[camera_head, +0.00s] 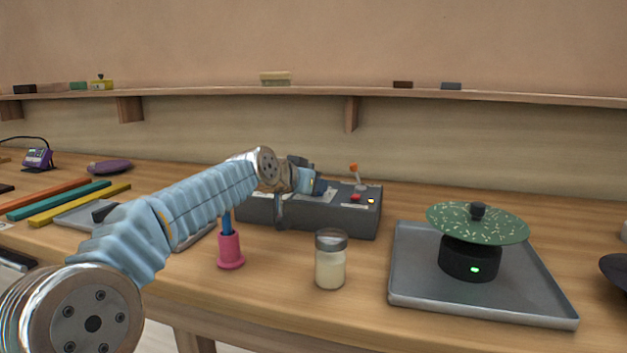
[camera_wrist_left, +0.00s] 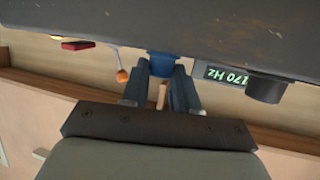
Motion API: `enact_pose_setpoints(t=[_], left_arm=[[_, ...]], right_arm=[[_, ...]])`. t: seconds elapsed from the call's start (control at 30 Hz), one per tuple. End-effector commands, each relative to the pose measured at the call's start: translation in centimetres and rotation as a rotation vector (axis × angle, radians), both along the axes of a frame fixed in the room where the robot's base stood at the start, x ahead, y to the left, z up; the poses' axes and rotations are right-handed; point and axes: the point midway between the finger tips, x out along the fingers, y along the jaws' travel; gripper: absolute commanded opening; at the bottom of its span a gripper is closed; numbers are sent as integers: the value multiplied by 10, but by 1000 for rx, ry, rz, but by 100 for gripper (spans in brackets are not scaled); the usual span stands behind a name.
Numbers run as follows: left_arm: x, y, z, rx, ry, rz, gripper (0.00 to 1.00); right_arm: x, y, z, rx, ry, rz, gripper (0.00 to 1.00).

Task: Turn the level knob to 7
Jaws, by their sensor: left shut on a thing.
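A dark grey control box (camera_head: 355,221) stands on the bench at the middle in the head view. My left gripper (camera_head: 313,188) reaches over it from the left. In the left wrist view, the fingers of the left gripper (camera_wrist_left: 162,88) are shut on a blue knob (camera_wrist_left: 160,65) on the box's face. A black knob (camera_wrist_left: 265,91) sits beside it, next to a display (camera_wrist_left: 228,76) reading 170 Hz. No pointer or scale for the blue knob can be made out. My right gripper is not in view.
An orange-tipped lever (camera_head: 355,169) and a red button (camera_head: 356,198) are at the box's right. A pink holder (camera_head: 230,252) and a jar (camera_head: 330,262) stand in front. A metal tray (camera_head: 480,308) holds a black device (camera_head: 468,259) under a green speckled disc (camera_head: 477,226).

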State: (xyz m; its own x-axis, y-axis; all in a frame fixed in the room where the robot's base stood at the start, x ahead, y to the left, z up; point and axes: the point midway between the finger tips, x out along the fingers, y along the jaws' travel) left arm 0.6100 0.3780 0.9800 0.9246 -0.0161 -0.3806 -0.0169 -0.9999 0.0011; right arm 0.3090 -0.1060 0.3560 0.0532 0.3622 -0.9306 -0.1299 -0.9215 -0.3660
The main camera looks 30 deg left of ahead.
Motion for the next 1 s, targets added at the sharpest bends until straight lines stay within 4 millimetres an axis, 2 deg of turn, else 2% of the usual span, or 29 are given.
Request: enact_pose_setpoints(t=[0.67,0.7,0.83,1.0], left_arm=[[0,1,-3,2,8,-47,0],[0,1,-3,2,8,-47,35],[0,1,-2,2,6,-47,54],[0,1,-2,2,5,-47,54]], right_arm=[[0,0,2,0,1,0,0],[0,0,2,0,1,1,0],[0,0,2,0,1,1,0],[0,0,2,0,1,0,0]])
